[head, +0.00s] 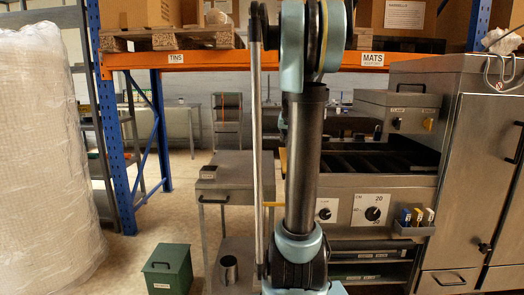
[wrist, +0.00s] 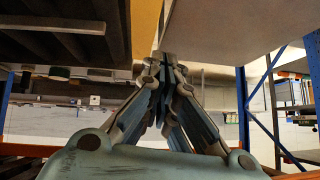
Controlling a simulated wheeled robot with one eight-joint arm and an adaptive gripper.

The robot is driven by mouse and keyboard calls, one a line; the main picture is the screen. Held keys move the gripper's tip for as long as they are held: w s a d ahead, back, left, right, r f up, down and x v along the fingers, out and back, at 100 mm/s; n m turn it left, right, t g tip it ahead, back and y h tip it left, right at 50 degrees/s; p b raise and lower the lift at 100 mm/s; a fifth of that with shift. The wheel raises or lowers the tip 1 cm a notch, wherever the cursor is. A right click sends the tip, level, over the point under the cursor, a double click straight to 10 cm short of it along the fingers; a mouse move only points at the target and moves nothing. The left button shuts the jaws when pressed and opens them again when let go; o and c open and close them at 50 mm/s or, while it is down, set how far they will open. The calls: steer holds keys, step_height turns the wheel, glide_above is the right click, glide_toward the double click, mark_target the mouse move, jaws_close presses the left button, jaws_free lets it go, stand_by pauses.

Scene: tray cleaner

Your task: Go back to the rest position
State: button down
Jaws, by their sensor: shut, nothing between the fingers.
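My gripper (wrist: 166,62) shows in the wrist view, its fingers drawn together at the tips with nothing between them. A pale metal surface lies close to the tips on the upper right there. In the head view my arm stands upright in the middle of the picture, and my gripper cannot be made out, as the arm covers that area.
A metal cleaning machine (head: 372,184) with dials stands right of my arm, beside a tall steel cabinet (head: 468,150). A small metal table (head: 228,172) and green box (head: 168,268) stand left. An orange rack beam (head: 230,59) crosses above. A wrapped pallet (head: 45,150) fills the far left.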

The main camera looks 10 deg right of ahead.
steer(key=s+a+f+n+g, duration=0.1)
steer(key=s+a+f, duration=0.2)
steer(key=s, duration=0.5)
steer(key=s+a+f+g, duration=0.1)
steer(key=s+a+f, duration=0.25)
steer(key=s, duration=0.35)
steer(key=s+a+f+n+g, duration=0.1)
steer(key=s+a+f, duration=0.25)
steer(key=s, duration=0.45)
steer(key=s+a+f+g, duration=0.1)
steer(key=s+f+g, duration=0.1)
steer(key=s+f, duration=0.4)
steer(key=s+a+f+n+g, duration=0.1)
steer(key=s+f, duration=0.5)
steer(key=s, duration=0.8)
steer(key=shift+s+a+g+y, duration=0.3)
steer(key=shift+s+a+g, duration=0.1)
steer(key=shift+a, duration=0.25)
steer(key=shift+w+d+f, duration=0.1)
